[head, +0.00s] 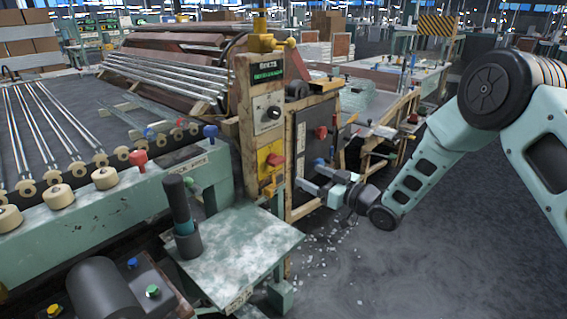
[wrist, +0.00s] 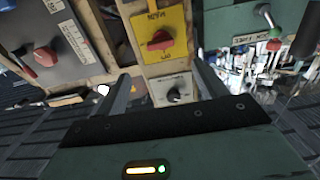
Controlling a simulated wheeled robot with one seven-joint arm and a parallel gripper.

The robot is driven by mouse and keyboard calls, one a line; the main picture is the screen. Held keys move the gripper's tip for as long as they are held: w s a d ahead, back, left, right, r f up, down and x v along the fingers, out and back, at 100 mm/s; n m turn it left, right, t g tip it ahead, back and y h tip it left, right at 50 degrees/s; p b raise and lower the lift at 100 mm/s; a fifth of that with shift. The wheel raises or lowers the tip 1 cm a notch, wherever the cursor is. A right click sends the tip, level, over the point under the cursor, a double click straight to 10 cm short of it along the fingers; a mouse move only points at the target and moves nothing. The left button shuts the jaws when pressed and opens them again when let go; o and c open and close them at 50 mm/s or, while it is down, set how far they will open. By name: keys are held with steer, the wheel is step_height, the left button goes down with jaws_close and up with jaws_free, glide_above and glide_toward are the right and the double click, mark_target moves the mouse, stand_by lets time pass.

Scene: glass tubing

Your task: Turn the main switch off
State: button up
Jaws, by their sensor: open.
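The main switch is a red rotary knob on a yellow plate (head: 271,160) on a worn wooden post. In the wrist view the red knob (wrist: 160,40) shows on its yellow plate, whose MAIN label appears upside down. The knob looks roughly crosswise; its exact setting is too small to read. My gripper (head: 309,176) is open and empty, in front of the post and to the lower right of the switch in the head view. In the wrist view its two fingers (wrist: 161,68) stand apart, with the knob between and beyond them, not touching it.
A black dial (head: 273,113) on a pale plate and a green-lit display (head: 268,71) sit above the switch. A grey box with a red handle (head: 320,132) stands right of the post. A green table (head: 243,250) is below. Floor at right is open, with scattered shards.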

mark_target(281, 163)
steer(key=x, duration=1.1)
steer(key=shift+w+a, duration=0.15)
steer(key=shift+a, duration=0.1)
steer(key=c, duration=1)
